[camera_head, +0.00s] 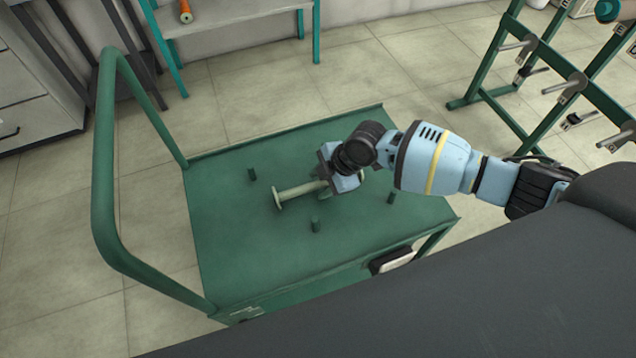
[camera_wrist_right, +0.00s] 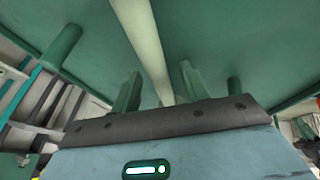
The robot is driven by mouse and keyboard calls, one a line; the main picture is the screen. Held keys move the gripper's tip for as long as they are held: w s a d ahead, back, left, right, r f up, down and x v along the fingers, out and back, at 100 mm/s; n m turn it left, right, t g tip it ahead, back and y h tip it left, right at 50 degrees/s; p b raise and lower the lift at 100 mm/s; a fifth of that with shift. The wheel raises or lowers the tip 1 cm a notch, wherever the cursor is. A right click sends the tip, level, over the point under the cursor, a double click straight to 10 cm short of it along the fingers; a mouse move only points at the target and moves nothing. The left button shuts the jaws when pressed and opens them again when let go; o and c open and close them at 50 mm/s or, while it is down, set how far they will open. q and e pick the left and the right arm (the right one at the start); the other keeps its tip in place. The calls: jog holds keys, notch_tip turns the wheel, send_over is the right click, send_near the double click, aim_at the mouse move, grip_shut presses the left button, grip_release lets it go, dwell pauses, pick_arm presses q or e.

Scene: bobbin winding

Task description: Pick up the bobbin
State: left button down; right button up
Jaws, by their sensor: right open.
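The bobbin (camera_head: 297,190) is pale green-cream, with a thin barrel and a round flange at its left end. It lies across the green cart top, among short upright pegs. In the right wrist view, the bobbin's barrel (camera_wrist_right: 146,45) runs down between the two fingers of the right gripper (camera_wrist_right: 157,90). The fingers stand apart on either side of it, with gaps visible. My left gripper is not in view.
The green cart (camera_head: 235,250) has a tall tube handle (camera_head: 104,170) on its left. Pegs (camera_head: 252,174) stand around the bobbin. A green rack (camera_head: 490,70) with spindles stands at the right. A table (camera_head: 230,15) holds an orange spool (camera_head: 185,11) at the back.

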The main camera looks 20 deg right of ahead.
aim_at(322, 182)
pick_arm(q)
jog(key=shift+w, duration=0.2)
pick_arm(e)
jog(key=shift+c, duration=1.4)
grip_shut()
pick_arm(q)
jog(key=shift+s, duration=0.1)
pick_arm(e)
jog(key=shift+r, duration=0.1)
jog(key=shift+r, duration=0.55)
notch_tip(322, 182, up, 2)
jog(key=shift+r, duration=0.25)
pick_arm(q)
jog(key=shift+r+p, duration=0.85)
jog(key=shift+p, duration=0.1)
pick_arm(e)
jog(key=s, duration=0.5)
jog(key=s+d+r, duration=0.1)
jog(key=s, duration=1)
jog(key=shift+d+r, duration=0.15)
jog(key=shift+d, duration=0.2)
